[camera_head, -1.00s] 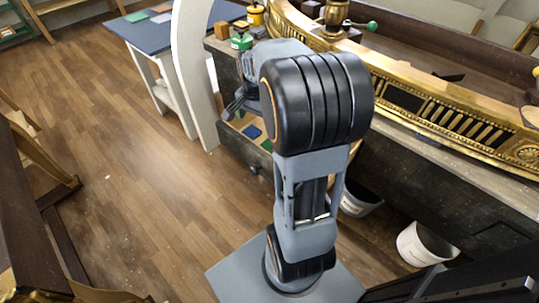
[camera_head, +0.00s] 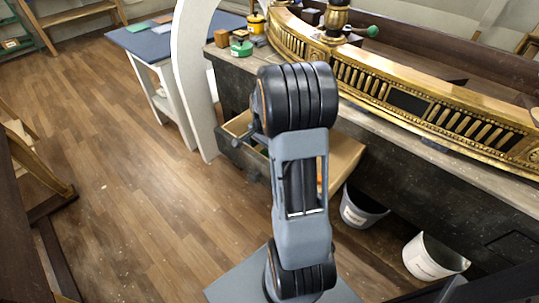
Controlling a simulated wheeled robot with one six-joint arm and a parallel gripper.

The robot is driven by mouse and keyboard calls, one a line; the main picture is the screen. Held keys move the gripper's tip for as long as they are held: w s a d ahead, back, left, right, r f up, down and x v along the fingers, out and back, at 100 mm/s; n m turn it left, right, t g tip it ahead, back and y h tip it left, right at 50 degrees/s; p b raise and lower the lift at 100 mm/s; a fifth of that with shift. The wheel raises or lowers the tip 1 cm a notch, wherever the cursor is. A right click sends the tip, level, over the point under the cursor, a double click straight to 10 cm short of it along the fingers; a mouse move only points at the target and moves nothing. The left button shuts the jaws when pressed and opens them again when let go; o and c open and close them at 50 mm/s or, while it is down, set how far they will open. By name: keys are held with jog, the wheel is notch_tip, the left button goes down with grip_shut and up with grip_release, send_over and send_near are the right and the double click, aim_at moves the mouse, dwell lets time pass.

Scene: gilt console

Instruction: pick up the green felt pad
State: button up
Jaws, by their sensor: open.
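The drawer (camera_head: 345,160) under the bench stands open, with my arm across its middle. A small dark green patch (camera_head: 262,150) shows inside it, just left of my arm; it may be the green felt pad, but most of it is hidden. My gripper (camera_head: 237,140) shows only in part, small and dark, left of my elbow over the drawer's front end. It is open, and I see nothing held in it. A flat green piece (camera_head: 137,27) also lies on the blue-topped table at the back left.
A gilt carved console rail (camera_head: 400,100) lies along the bench top. A green round container (camera_head: 241,48) and a yellow pot (camera_head: 256,24) stand at the bench's left end. A white arch panel (camera_head: 190,90) stands left of the drawer. Two buckets (camera_head: 360,208) (camera_head: 433,258) sit below.

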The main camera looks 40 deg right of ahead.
jog(key=shift+a+f+b, duration=0.15)
jog(key=shift+f+b, duration=0.15)
jog(key=shift+f, duration=1.65)
jog(key=c, duration=1)
jog(key=shift+r, duration=0.1)
